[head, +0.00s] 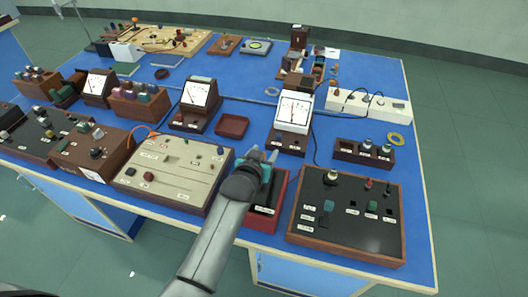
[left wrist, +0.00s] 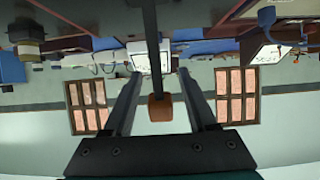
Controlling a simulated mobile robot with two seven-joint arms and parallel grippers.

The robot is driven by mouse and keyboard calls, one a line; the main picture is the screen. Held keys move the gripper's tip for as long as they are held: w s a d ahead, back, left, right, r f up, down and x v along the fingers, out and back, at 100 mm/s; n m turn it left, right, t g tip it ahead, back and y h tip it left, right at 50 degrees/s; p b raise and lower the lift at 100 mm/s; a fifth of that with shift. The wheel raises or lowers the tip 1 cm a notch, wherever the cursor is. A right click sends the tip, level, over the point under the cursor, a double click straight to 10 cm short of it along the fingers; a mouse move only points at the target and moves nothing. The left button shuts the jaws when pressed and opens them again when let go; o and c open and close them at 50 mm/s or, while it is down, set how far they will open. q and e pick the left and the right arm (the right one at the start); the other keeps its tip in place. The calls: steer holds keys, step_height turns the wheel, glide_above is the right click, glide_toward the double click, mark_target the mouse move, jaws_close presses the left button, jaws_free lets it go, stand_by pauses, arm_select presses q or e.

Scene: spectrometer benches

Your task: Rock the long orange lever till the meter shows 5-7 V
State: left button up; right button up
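My left gripper (head: 262,154) is over the near middle of the bench, above a red box (head: 264,214) partly hidden by my arm. In the left wrist view its two fingers (left wrist: 160,90) stand apart. A dark rod with an orange end (left wrist: 162,107) hangs into the picture from the top, and the orange end shows between the fingers with gaps on both sides. I cannot make out an orange lever in the head view. A white-faced meter (head: 294,112) stands just behind the gripper; its reading is too small to tell. My right gripper is not in view.
A black panel in a wooden frame (head: 347,217) lies right of the gripper, a beige panel (head: 172,172) left. Another meter (head: 196,95) and a red tray (head: 232,125) stand behind. A white power strip (head: 370,105) is at the back right. Cables cross the bench.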

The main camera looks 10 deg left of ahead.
arm_select(q)
steer(key=shift+r, duration=0.15)
steer(key=shift+s+r, duration=0.25)
steer(key=shift+s, duration=0.3)
steer(key=p+v, duration=0.3)
steer(key=v, duration=1.1)
steer(key=shift+f, duration=0.1)
stand_by(0.8)
